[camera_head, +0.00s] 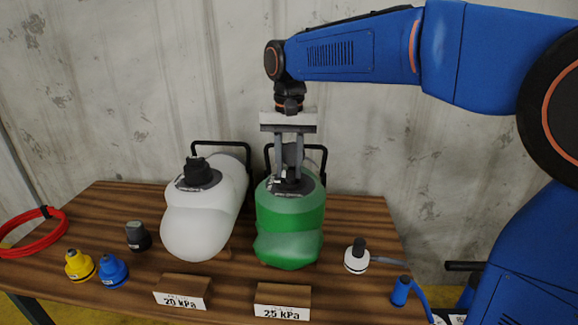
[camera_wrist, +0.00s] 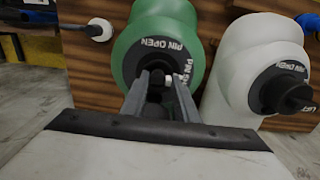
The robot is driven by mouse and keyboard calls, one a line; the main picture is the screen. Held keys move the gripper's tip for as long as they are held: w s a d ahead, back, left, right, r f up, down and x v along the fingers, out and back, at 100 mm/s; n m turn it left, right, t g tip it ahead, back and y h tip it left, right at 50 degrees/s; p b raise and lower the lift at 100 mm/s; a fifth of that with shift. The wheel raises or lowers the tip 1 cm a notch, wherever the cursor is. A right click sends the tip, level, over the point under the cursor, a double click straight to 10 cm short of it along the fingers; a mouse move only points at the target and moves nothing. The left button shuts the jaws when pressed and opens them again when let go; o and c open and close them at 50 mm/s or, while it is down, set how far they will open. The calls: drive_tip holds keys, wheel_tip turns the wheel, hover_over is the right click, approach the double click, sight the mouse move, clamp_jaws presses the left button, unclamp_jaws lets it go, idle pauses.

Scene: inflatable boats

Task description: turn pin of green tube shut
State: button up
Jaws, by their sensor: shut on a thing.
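The green tube (camera_head: 290,232) stands on the wooden table, right of the white tube, behind the 25 kPa sign. Its dark valve collar also shows in the wrist view, on the green tube (camera_wrist: 124,43), with "PIN OPEN" lettering. My gripper (camera_head: 289,178) reaches down from above onto the valve. In the wrist view its two fingers (camera_wrist: 160,84) close on the small dark pin (camera_wrist: 155,91) in the middle of the collar. The fingers partly hide the pin, and I cannot tell how far it is turned.
The white tube (camera_head: 205,222) with its own dark valve stands close on the left. Signs for 20 kPa (camera_head: 183,291) and 25 kPa (camera_head: 283,301) stand in front. Yellow (camera_head: 79,266) and blue (camera_head: 112,271) caps lie left; a white fitting (camera_head: 357,258) with a hose lies right.

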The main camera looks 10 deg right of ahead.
idle(0.4)
drive_tip(key=o, duration=1.1)
drive_tip(key=shift+c, duration=0.2)
wheel_tip(320, 180, up, 18)
drive_tip(key=shift+f, duration=0.25)
drive_tip(key=s+d+f+t, duration=0.1)
drive_tip(key=s+d+f, duration=0.6)
drive_tip(key=f, duration=0.3)
drive_tip(key=s+d+f+n+t, duration=0.1)
drive_tip(key=s+d+f+t, duration=0.1)
drive_tip(key=s+d+f, duration=0.5)
drive_tip(key=s+d+f+n+t, duration=0.1)
drive_tip(key=s+d+f, duration=0.7)
drive_tip(key=s+f, duration=0.4)
drive_tip(key=shift+f+t, duration=0.4)
drive_tip(key=shift+f, duration=0.35)
